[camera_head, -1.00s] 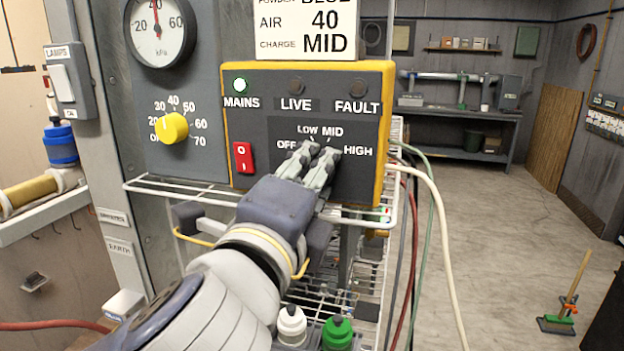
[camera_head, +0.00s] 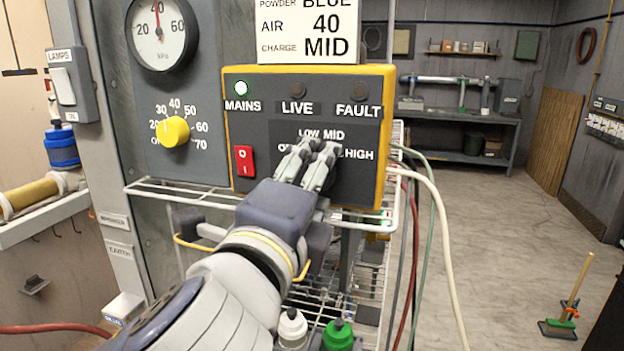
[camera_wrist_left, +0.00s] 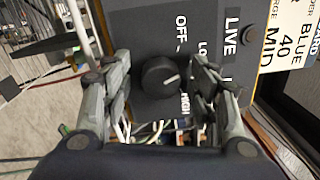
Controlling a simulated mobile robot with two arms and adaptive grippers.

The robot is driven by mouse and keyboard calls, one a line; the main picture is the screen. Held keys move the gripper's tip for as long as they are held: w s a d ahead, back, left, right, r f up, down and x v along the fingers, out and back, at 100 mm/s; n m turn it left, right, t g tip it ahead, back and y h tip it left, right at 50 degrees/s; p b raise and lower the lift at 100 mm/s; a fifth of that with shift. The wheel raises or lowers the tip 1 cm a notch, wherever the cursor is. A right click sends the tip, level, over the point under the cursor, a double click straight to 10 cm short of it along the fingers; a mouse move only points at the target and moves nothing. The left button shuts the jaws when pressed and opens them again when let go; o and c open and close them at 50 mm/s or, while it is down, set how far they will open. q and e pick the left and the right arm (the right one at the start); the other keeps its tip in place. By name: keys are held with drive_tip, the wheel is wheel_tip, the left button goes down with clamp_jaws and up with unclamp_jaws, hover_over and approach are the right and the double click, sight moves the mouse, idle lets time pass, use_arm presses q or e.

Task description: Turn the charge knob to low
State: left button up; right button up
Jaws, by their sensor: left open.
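The charge knob (camera_wrist_left: 160,75) is a dark round knob on the grey control panel, seen in the left wrist view. Its white pointer line points right in that view, away from OFF and HIGH; the MID label there is hidden. My left gripper (camera_wrist_left: 165,80) has its two fingers apart, one on each side of the knob, with gaps visible. In the head view my left gripper (camera_head: 308,158) covers the knob and part of the OFF lettering. LOW and MID show above the fingertips and HIGH to the right. My right gripper is not in view.
A card (camera_head: 307,30) above reads CHARGE MID. A yellow knob (camera_head: 173,131) is left. Hoses (camera_head: 437,230) hang right; bottles (camera_head: 338,336) stand below.

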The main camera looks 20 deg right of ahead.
use_arm(q)
drive_tip(key=v, duration=0.7)
drive_tip(key=shift+s, duration=0.2)
drive_tip(key=shift+w+a+f, duration=0.1)
drive_tip(key=shift+a, duration=0.05)
